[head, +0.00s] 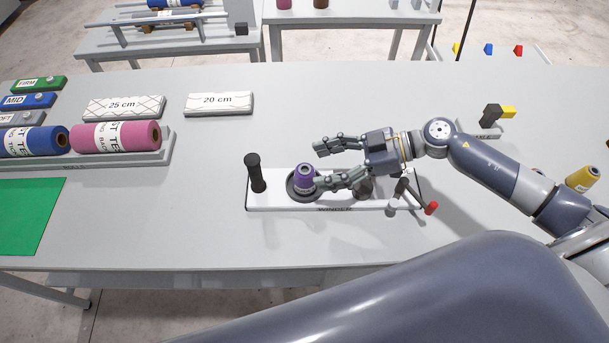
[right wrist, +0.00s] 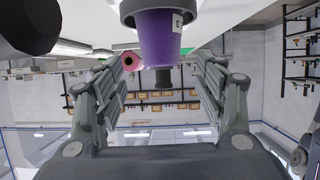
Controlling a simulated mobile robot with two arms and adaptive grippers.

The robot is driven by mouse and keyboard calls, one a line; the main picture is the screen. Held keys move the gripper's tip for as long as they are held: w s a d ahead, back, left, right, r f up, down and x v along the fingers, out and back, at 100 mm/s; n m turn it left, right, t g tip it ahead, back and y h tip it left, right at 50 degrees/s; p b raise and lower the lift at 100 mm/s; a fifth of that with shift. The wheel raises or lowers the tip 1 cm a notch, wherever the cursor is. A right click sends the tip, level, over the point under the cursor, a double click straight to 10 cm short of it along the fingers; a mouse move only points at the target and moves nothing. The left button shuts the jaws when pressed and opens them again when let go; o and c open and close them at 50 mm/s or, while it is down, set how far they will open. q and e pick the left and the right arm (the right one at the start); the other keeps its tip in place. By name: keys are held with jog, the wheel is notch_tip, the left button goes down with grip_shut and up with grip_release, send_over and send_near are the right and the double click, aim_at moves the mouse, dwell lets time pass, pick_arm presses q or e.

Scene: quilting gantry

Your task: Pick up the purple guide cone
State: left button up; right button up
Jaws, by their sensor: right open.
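The purple guide cone (head: 304,178) stands upright in a dark round seat on the white winder board (head: 285,203). In the right wrist view the purple cone (right wrist: 165,38) is at top centre with a small white label, and the picture is upside down. My right gripper (head: 319,166) is open and comes in from the right, low over the winder. Its near finger overlaps the cone's right edge in the head view. In the right wrist view the cone lies between the lines of the two fingers (right wrist: 158,72), and nothing is gripped. My left gripper is not in view.
A black post (head: 255,173) stands left of the cone on the winder. A crank with a red knob (head: 431,208) is at its right end. Pink (head: 105,137) and blue (head: 35,141) rolls lie in a tray at left. The table between tray and winder is clear.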

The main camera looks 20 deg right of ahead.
aim_at(305, 169)
jog(key=shift+w+a+f+p, duration=0.2)
jog(key=shift+a+p, duration=0.15)
jog(key=shift+a, duration=0.2)
jog(key=p+x, duration=0.1)
jog(key=x, duration=0.2)
jog(key=shift+s, duration=0.15)
jog(key=shift+w+a+f, duration=0.2)
jog(key=shift+a+f, duration=0.15)
jog(key=shift+a, duration=0.15)
jog(key=c, duration=1.2)
